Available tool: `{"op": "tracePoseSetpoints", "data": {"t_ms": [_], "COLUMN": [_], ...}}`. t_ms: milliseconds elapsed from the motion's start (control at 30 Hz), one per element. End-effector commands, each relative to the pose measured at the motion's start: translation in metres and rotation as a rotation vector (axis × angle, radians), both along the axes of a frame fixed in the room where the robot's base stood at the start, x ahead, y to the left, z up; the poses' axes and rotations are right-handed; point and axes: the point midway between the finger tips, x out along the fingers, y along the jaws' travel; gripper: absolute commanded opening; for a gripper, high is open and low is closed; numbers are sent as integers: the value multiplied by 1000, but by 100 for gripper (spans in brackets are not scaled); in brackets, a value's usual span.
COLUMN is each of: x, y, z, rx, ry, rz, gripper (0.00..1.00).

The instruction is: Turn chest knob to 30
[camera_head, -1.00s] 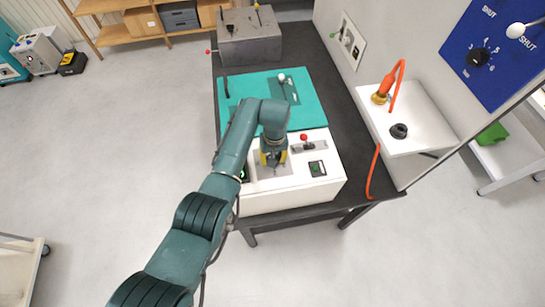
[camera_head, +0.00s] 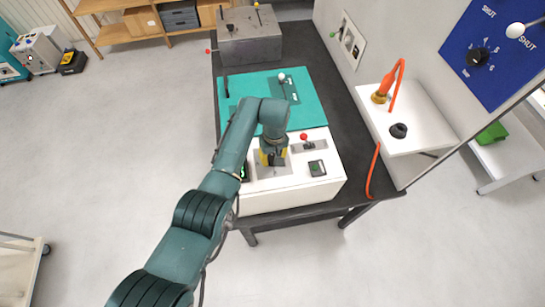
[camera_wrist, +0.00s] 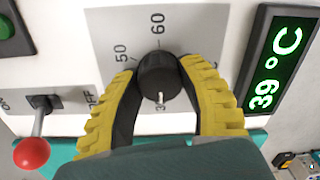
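The black chest knob (camera_wrist: 159,76) is in the middle of the wrist view, on a grey dial plate (camera_wrist: 105,35). The numbers 50 and 60 show on its far side. Its white pointer faces the near side, by a partly hidden number that begins with 3. A green display (camera_wrist: 277,68) beside it reads 39 °C. My gripper (camera_wrist: 159,72) has one yellow finger on each side of the knob, apparently touching it. In the head view my gripper (camera_head: 273,160) is down at the white chest (camera_head: 290,196), and the knob is hidden there.
A red-ball lever (camera_wrist: 30,152) with an OFF label stands beside the dial; it also shows in the head view (camera_head: 304,137). A green button (camera_wrist: 6,28) is at the wrist view's upper left.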

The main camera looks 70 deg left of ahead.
Motion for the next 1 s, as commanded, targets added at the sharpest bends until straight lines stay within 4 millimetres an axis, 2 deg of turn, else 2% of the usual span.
{"op": "tracePoseSetpoints", "data": {"t_ms": [33, 133, 167, 433, 533, 667, 900, 1000], "x": [0, 0, 0, 0, 1, 2, 4, 4], "y": [0, 0, 0, 0, 1, 1, 1, 0], "z": [-1, -1, -1, 1, 9, 34, 94, 109], "rx": [0, 0, 0, 0, 2, 4, 3, 1], "ry": [1, 1, 1, 0, -2, -3, -2, 0], "rz": [1, 0, 0, -1, -1, -1, -1, -1], "gripper": [49, 69, 70, 70, 70, 70, 70, 70]}}
